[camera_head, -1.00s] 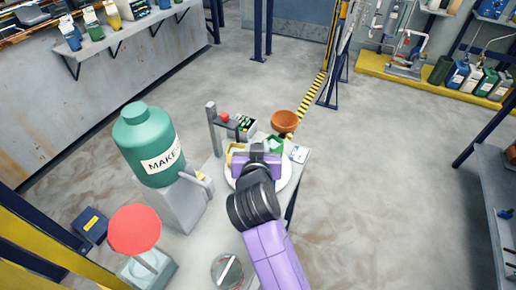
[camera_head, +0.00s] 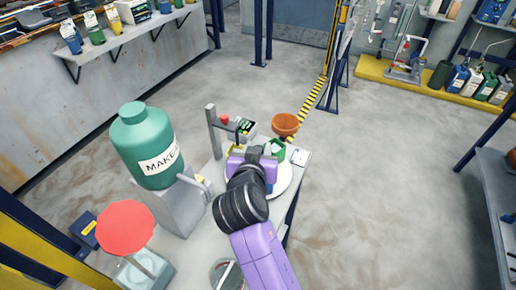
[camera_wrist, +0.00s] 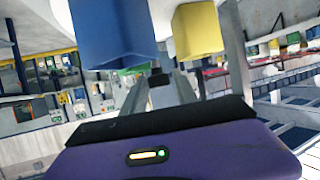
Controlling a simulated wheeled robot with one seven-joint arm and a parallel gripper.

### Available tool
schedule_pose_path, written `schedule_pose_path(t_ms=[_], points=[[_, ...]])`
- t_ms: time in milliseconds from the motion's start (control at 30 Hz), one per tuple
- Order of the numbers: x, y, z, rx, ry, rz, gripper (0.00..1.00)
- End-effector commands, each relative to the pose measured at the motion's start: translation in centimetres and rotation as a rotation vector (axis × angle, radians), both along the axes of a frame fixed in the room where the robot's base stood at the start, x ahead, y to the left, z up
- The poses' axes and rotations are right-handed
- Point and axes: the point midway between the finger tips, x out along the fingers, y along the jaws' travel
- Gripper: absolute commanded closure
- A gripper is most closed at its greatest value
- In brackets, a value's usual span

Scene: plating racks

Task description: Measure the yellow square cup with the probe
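In the wrist view the yellow square cup (camera_wrist: 197,30) is at top centre, to the right of a larger blue square cup (camera_wrist: 112,35). My gripper (camera_wrist: 160,88) has its grey fingers below the two cups in the picture. A small dark piece shows between the fingers; I cannot tell whether it is the probe or whether it is gripped. In the head view my purple gripper (camera_head: 250,160) is over a white round plate (camera_head: 285,182) and largely hides the cups. A green square cup (camera_head: 276,148) shows just beyond it.
A grey post with a red knob (camera_head: 225,119) stands behind the plate. An orange bowl (camera_head: 285,124) is at the table's far end. A large green jug (camera_head: 148,145) on a grey stand and a red disc (camera_head: 125,228) are at left.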

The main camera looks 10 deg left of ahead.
Motion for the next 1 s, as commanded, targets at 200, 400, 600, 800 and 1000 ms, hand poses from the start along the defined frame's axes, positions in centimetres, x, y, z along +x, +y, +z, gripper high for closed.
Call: schedule_pose_path(t_ms=[200, 400, 600, 800, 1000], points=[[0.0, 0.0, 0.0, -0.001, 0.0, 0.0, 0.52], [-0.3, 0.0, 0.1, -0.001, 0.0, 0.0, 0.52], [-2.6, 0.1, 0.9, 0.0, -0.002, 0.002, 0.52], [-5.5, 0.2, 2.1, 0.001, -0.001, 0.002, 0.52], [-7.1, 0.2, 2.9, -0.001, -0.001, 0.001, 0.52]])
